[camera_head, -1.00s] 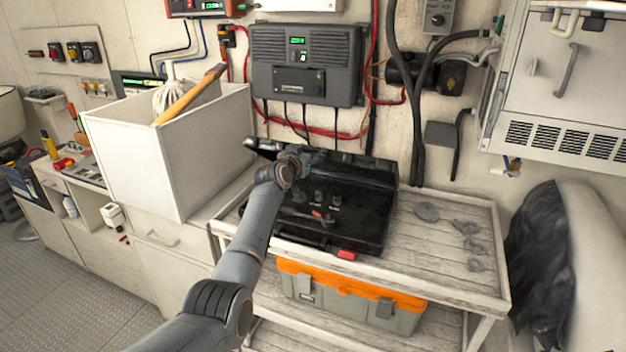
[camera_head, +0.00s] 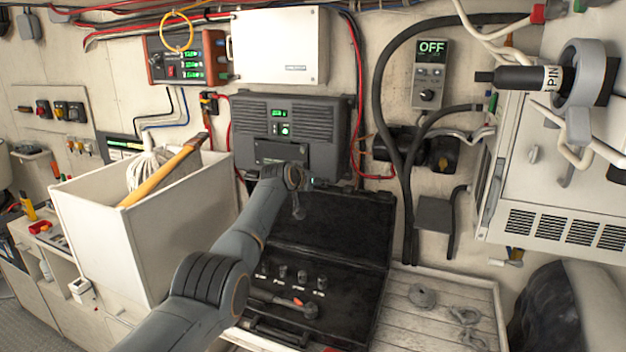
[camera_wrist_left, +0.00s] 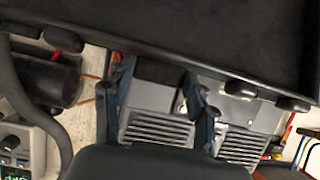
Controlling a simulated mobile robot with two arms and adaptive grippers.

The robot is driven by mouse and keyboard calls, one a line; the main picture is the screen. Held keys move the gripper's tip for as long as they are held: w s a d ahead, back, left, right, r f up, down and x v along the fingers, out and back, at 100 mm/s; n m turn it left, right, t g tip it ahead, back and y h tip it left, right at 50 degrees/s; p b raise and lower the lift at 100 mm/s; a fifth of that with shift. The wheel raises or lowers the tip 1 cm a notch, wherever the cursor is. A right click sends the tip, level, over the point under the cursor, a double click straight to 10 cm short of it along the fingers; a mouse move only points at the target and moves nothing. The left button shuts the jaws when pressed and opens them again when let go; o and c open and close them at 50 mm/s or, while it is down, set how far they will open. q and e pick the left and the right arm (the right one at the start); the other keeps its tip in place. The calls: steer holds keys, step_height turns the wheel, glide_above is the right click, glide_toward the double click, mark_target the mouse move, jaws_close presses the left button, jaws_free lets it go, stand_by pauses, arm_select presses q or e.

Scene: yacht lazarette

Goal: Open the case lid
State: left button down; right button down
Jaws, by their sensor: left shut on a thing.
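The black case stands open on the slatted shelf top. Its lid (camera_head: 345,225) is raised, with its dark inside facing me, below the wall unit. The case base (camera_head: 345,305) holds several small dark fittings and a tool with an orange-red part. My left gripper (camera_head: 299,208) is at the upper left part of the lid. In the left wrist view, its two fingers (camera_wrist_left: 160,82) are at the lid's dark edge (camera_wrist_left: 220,45), closed on a dark part of it. The exact grip point is partly hidden. My right gripper is not in view.
A white bin (camera_head: 90,230) with a mop and a wooden handle stands close to the left. A grey wall unit (camera_head: 290,130) is right behind the lid. Thick black cables hang at the right. The shelf top (camera_head: 400,335) right of the case holds several grey pieces.

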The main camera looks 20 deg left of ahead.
arm_select(q)
steer(key=shift+w+r, duration=0.1)
steer(key=shift+r, duration=0.4)
steer(key=shift+c, duration=2.2)
jaws_free()
steer(key=shift+s, duration=0.2)
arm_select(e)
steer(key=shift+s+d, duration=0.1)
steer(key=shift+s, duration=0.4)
arm_select(q)
steer(key=shift+f, duration=0.1)
steer(key=v, duration=1.2)
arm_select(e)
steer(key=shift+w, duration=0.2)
